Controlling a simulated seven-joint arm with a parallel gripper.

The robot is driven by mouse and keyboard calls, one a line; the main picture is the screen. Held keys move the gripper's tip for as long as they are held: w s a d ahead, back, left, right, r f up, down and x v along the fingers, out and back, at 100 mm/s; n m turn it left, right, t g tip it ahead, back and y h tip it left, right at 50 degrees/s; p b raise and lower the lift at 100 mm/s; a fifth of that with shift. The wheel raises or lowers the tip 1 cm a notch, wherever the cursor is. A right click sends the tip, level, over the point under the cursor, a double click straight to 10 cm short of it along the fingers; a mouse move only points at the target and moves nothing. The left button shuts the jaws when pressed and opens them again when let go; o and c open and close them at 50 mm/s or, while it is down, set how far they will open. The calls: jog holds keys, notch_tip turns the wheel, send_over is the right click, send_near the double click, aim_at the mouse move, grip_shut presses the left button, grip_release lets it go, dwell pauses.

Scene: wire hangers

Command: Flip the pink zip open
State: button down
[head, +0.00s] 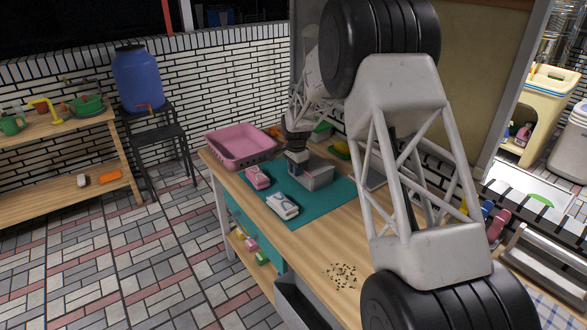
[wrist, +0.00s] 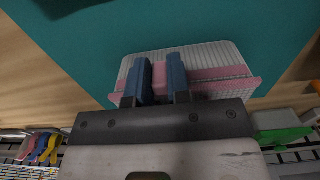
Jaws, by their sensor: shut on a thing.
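A whitish ribbed container (wrist: 212,58) lies under my gripper in the wrist view, with a pink strip across it. This pink zip (wrist: 222,76) runs left to right, and a pink part of it shows between the blue fingers. My gripper (wrist: 161,76) is shut on the pink zip there; the fingers hide part of it. In the head view my gripper (head: 297,168) reaches down at the left end of the light grey container (head: 318,178) on the teal mat (head: 325,198). The pink part cannot be made out clearly there.
A pink case (head: 257,177) and a white-and-blue case (head: 283,206) lie left of the container. A pink basket (head: 240,146) stands at the far left of the wooden table (head: 310,248). Small dark bits (head: 342,275) lie toward the front.

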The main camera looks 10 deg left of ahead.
jog(key=shift+s+d, duration=1.1)
jog(key=shift+d, duration=0.05)
jog(key=c, duration=1.1)
grip_release()
jog(key=shift+r, duration=0.1)
jog(key=shift+r, duration=3.85)
